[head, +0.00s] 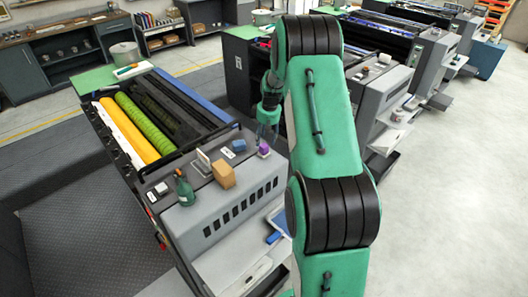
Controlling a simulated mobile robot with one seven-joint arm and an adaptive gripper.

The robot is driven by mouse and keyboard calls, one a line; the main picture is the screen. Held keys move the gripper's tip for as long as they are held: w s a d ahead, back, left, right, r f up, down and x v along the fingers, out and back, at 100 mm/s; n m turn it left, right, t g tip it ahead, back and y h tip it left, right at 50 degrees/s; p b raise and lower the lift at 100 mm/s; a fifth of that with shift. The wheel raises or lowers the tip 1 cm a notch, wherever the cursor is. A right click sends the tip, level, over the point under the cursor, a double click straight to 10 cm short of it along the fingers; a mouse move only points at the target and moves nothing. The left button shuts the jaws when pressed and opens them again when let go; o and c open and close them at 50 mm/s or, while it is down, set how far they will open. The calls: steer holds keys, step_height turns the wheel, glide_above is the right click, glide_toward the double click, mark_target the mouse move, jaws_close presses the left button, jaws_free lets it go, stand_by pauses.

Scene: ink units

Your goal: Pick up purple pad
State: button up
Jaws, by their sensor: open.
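The purple pad (264,151) is a small block on the grey top of the press unit, near its right end. My gripper (267,135) hangs just above the purple pad with its fingers pointing down. It is open, and the pad sits below the fingertips; at this size I cannot tell whether the fingers are beside it or clear of it. My green arm fills the middle of the view and hides what is behind it.
On the same grey top stand a tan block (224,175), a dark green bottle (184,190), a blue-and-white item (239,145) and a grey upright piece (203,160). Yellow (130,132) and green (146,122) rollers lie behind. Open floor (440,230) is at right.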

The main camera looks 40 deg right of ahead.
mark_target(264, 145)
steer(key=shift+f, duration=0.2)
steer(key=shift+w+f+p, duration=0.15)
steer(key=shift+f, duration=1.1)
steer(key=shift+w+f+p, duration=0.15)
steer(key=shift+f, duration=1.1)
steer(key=shift+c, duration=0.6)
steer(key=c, duration=0.9)
